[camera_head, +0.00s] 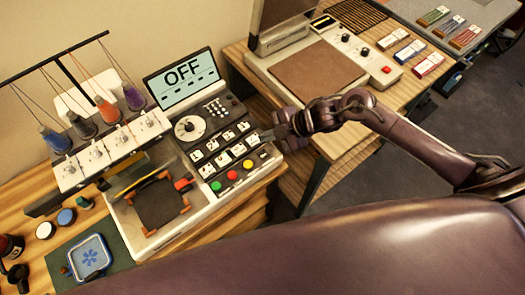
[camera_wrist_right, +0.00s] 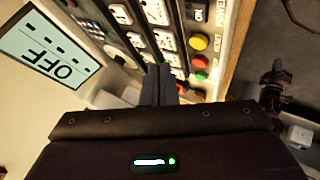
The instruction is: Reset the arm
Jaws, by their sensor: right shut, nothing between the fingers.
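My right arm comes in from the right in the head view, with the right gripper (camera_head: 268,135) at the right edge of the embroidery machine's control panel (camera_head: 225,140). The gripper is shut and empty. In the right wrist view its closed fingers (camera_wrist_right: 158,85) point at the panel's buttons, near the green, red and yellow ones. I cannot tell whether the fingertips touch the panel. The machine's screen (camera_head: 181,80) reads OFF, and it also shows in the right wrist view (camera_wrist_right: 45,48). My left gripper is not in view.
Thread cones (camera_head: 133,97) stand on the machine at the left. A hooped frame (camera_head: 158,203) sits in the machine. A blue square hoop (camera_head: 89,256) lies on a green mat at lower left. A press with a brown plate (camera_head: 318,72) stands on the right table, beside several small packs (camera_head: 428,65).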

